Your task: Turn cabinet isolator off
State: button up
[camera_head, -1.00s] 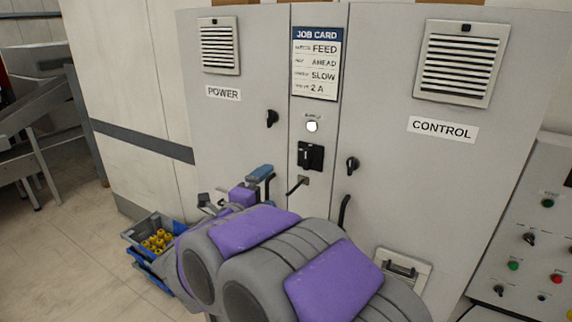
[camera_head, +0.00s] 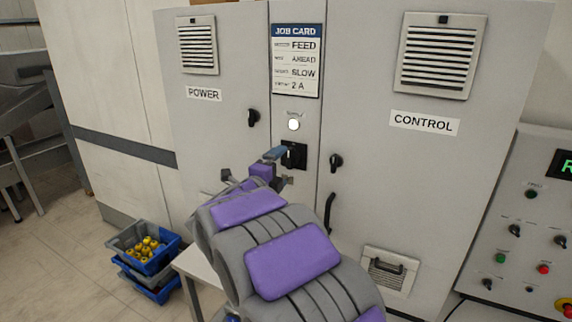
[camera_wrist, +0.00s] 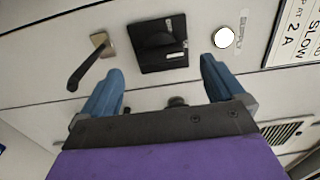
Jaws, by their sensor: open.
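The cabinet isolator is a black rotary switch (camera_head: 293,155) on a black plate on the narrow middle panel of the grey cabinet, under a lit white supply lamp (camera_head: 293,124). In the wrist view the isolator (camera_wrist: 160,45) lies ahead of and between my blue fingertips, with the lamp (camera_wrist: 223,37) to its right and a small dark lever handle (camera_wrist: 90,62) to its left. My gripper (camera_head: 277,160) is open and empty, close in front of the isolator; it also shows in the wrist view (camera_wrist: 165,85). In the head view my gripper covers part of the isolator's left side and the lever handle.
Black door knobs sit on the POWER door (camera_head: 253,118) and the CONTROL door (camera_head: 336,162). A job card (camera_head: 297,60) hangs above the lamp. A control desk (camera_head: 520,220) stands at right. Stacked crates (camera_head: 165,262) with yellow parts stand on the floor at left.

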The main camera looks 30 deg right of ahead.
aim_at(288, 161)
jog(key=x, duration=0.4)
jog(key=shift+w+d+f, duration=0.1)
jog(key=shift+d, duration=0.15)
jog(key=shift+w+d+b, duration=0.15)
jog(key=shift+w+b, duration=0.05)
jog(key=shift+b, duration=0.1)
jog(key=shift+w, duration=0.2)
jog(key=shift+d, duration=0.15)
jog(key=c, duration=1)
